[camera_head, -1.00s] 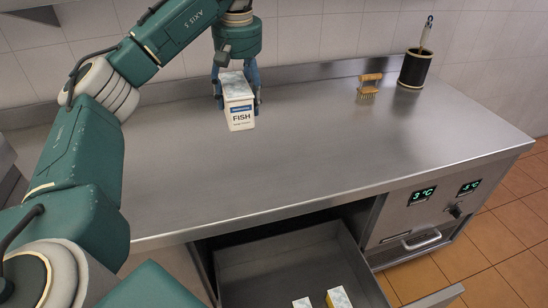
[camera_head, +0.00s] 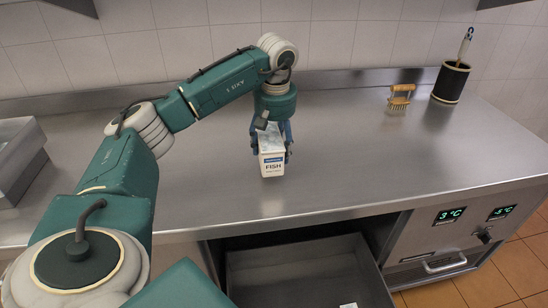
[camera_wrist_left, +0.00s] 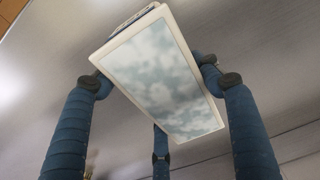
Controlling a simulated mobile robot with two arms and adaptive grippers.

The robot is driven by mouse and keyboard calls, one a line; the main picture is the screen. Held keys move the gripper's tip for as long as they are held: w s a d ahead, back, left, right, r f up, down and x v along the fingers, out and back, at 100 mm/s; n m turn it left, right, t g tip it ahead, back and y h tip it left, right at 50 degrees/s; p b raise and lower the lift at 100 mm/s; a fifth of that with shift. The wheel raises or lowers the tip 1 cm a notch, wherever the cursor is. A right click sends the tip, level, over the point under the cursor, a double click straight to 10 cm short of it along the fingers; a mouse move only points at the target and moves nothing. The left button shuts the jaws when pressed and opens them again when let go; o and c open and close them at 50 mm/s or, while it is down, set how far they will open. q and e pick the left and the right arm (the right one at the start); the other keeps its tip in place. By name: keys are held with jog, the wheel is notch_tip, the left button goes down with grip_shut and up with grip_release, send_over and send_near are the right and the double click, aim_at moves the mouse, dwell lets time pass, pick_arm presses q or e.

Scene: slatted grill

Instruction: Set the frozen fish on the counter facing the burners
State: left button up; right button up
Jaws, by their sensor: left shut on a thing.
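The frozen fish is a white box (camera_head: 272,165) with a blue band and the word FISH on its front; its top is pale and frosty. My left gripper (camera_head: 270,142) is shut on it from above, over the steel counter (camera_head: 370,160). The box is upright; whether its base touches the counter I cannot tell. In the left wrist view the frozen fish (camera_wrist_left: 160,80) sits between the blue fingers of the left gripper (camera_wrist_left: 160,85). My right gripper is not in view.
An open drawer (camera_head: 300,272) below the counter front holds a white box, partly cut off. A wooden-handled brush (camera_head: 400,97) and a dark holder (camera_head: 450,82) with a tool stand at the back right. A steel tray (camera_head: 20,160) is at the left.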

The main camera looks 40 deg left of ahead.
pick_arm(q)
notch_tip(320, 180, down, 4)
jog(key=shift+w+f, duration=0.1)
jog(key=shift+f, duration=0.05)
dwell(0.3)
jog(key=shift+f, duration=0.15)
jog(key=o, duration=1.7)
jog(key=r, duration=0.4)
jog(key=d+r, duration=0.1)
jog(key=r, duration=0.3)
jog(key=s+r+b, duration=0.1)
jog(key=r, duration=0.3)
jog(key=shift+d+r, duration=0.1)
jog(key=shift+d, duration=0.05)
